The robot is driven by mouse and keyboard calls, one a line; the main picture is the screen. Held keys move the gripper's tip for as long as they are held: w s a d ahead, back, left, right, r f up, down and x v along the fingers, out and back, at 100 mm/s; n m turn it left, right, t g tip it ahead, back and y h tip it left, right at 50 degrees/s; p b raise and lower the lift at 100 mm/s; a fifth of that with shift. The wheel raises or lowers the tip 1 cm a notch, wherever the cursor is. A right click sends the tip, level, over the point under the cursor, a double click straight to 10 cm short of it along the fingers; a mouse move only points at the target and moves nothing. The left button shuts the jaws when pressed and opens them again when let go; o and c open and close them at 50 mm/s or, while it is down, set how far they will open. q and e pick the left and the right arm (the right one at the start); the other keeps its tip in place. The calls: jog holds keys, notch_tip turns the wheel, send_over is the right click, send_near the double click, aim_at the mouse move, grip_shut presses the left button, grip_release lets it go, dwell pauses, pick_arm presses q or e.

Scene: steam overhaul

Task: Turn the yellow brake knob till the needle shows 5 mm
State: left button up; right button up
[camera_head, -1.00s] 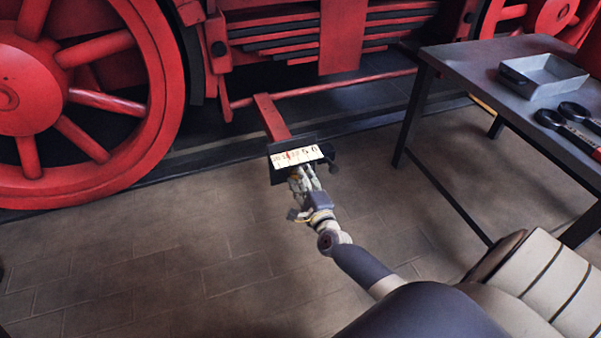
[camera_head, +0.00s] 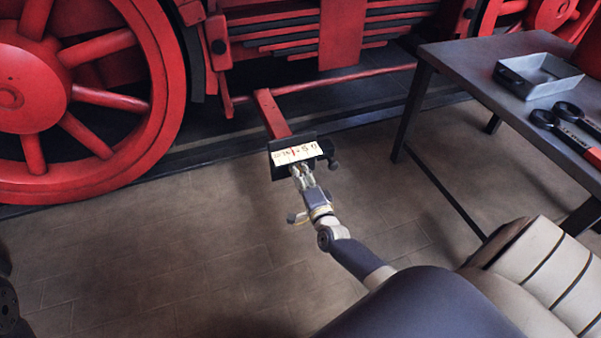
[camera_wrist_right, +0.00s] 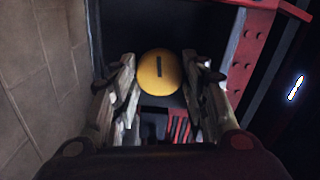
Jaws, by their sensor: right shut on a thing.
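The brake gauge is a dark box with a white scale plate (camera_head: 297,152) at the end of a red bar, in the middle of the head view. A thin red needle (camera_head: 293,154) stands on the scale, left of the 5; the 0 is at the right end. The small figures are blurred. The yellow brake knob (camera_wrist_right: 158,72), round with a dark slot, sits between the fingers in the right wrist view; in the head view it is hidden. My right gripper (camera_head: 300,177) is shut on it, just below the scale. My left gripper is not in view.
A large red wheel (camera_head: 110,100) is at the left. The red bar (camera_head: 270,113) runs from the engine to the gauge. A dark table (camera_head: 450,60) at the right carries a grey tray (camera_head: 540,75) and wrenches (camera_head: 570,120). The paved floor around the right arm is clear.

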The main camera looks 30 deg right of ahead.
jog(key=shift+a, duration=0.1)
jog(key=o, duration=1.1)
jog(key=shift+w, duration=0.1)
jog(key=shift+v, duration=4.05)
jog(key=shift+f, duration=0.1)
